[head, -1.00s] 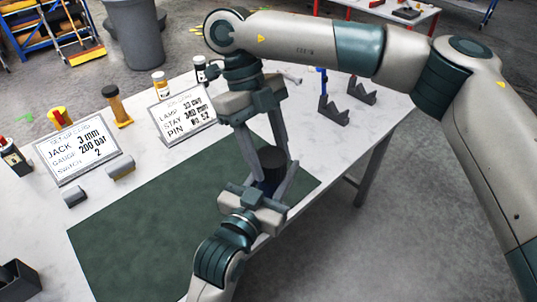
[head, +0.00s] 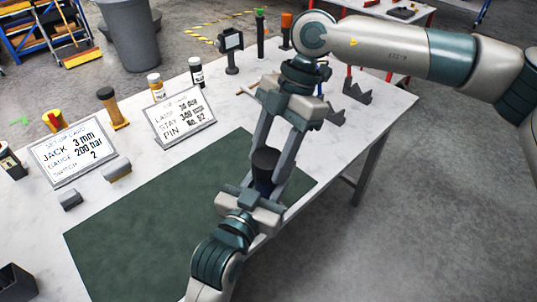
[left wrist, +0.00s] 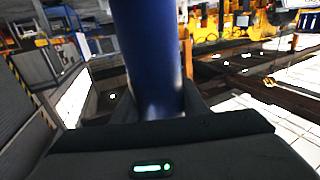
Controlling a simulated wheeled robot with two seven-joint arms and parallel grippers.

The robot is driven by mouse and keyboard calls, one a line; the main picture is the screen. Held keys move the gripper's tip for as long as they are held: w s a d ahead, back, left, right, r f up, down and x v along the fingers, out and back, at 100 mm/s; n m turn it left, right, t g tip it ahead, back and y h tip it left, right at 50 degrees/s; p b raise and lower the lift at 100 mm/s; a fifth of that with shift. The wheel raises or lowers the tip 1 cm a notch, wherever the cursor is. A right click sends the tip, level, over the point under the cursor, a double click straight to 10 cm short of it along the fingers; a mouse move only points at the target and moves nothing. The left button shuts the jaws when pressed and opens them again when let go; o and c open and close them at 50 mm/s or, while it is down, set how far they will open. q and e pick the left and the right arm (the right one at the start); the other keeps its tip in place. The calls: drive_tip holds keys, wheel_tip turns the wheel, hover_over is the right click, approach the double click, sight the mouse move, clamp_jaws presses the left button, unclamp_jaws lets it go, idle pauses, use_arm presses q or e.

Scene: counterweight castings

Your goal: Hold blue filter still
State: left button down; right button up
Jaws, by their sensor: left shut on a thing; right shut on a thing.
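The blue filter (head: 263,184), a dark blue cylinder with a black top, stands over the near edge of the green mat in the head view. In the left wrist view the blue filter (left wrist: 150,55) rises close up between my left fingers. My left gripper (head: 261,193) is shut on its lower part from the near side. My right gripper (head: 268,162) reaches down from above and behind, its long fingers on either side of the black top, shut on the filter. The fingers and jaws hide parts of its body.
The green mat (head: 150,225) is otherwise bare. Two cards, one reading JACK (head: 73,152) and one reading LAMP (head: 179,115), stand left and behind. Small grey blocks (head: 117,170), bottles (head: 196,72) and grey V-shaped stands (head: 356,92) sit around the table.

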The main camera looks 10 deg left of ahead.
drive_tip(key=shift+w+d+m+t, duration=0.1)
drive_tip(key=shift+w+m+t, duration=0.15)
drive_tip(key=shift+m, duration=0.45)
drive_tip(key=o, duration=1)
drive_tip(key=shift+s, duration=0.1)
drive_tip(key=shift+r, duration=0.15)
drive_tip(key=shift+s+r, duration=0.1)
drive_tip(key=shift+r, duration=2.05)
drive_tip(key=shift+n, duration=0.4)
drive_tip(key=shift+c, duration=0.4)
